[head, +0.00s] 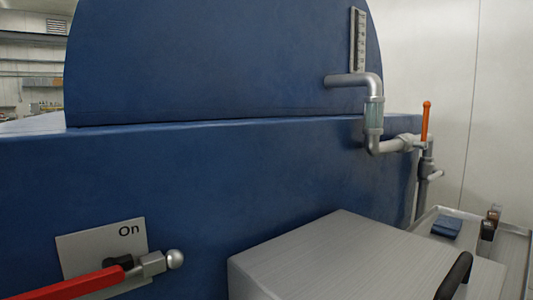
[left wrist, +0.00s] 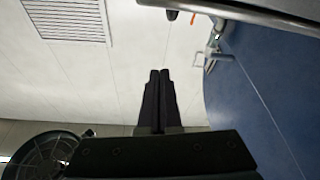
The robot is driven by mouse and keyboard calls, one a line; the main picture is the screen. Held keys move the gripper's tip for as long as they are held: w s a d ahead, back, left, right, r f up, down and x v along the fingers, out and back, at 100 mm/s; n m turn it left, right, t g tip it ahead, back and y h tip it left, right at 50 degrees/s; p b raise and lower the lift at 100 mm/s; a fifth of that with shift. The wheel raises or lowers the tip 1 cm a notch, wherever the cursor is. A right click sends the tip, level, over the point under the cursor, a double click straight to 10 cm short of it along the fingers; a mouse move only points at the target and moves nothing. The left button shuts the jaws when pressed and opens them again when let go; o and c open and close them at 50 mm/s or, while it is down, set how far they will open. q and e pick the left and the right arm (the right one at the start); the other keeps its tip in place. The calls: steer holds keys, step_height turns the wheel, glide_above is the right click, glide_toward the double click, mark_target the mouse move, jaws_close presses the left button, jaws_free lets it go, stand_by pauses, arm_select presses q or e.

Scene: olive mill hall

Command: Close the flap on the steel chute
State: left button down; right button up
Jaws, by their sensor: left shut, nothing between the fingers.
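The brushed steel chute (head: 335,255) stands at the lower right of the head view, against the blue machine, and the bottom edge cuts it off. A black curved handle (head: 456,276) rises at its right side. I cannot tell the flap's edges or its angle. My left gripper (left wrist: 160,75) is shut and empty in the left wrist view, pointing at a pale wall, touching nothing visible. A grey metal edge (left wrist: 260,14) crosses the top right of that view; I cannot tell whether it belongs to the chute. My right gripper is in neither view.
The blue machine (head: 230,175) fills the head view's left and middle. A red lever (head: 75,284) lies at the "On" plate (head: 78,248). A pipe (head: 373,110) with an orange-handled valve (head: 426,120) stands behind the chute. A tray (head: 513,245) with small items is at right.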

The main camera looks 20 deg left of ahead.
arm_select(q)
step_height(320, 180, down, 8)
steer(key=m+g+h+b, duration=0.1)
steer(key=m+b, duration=0.2)
steer(key=b, duration=0.2)
steer(key=shift+s+d+r+m+h, duration=0.25)
steer(key=shift+s+d+m+h, duration=0.05)
steer(key=shift+d+m, duration=0.1)
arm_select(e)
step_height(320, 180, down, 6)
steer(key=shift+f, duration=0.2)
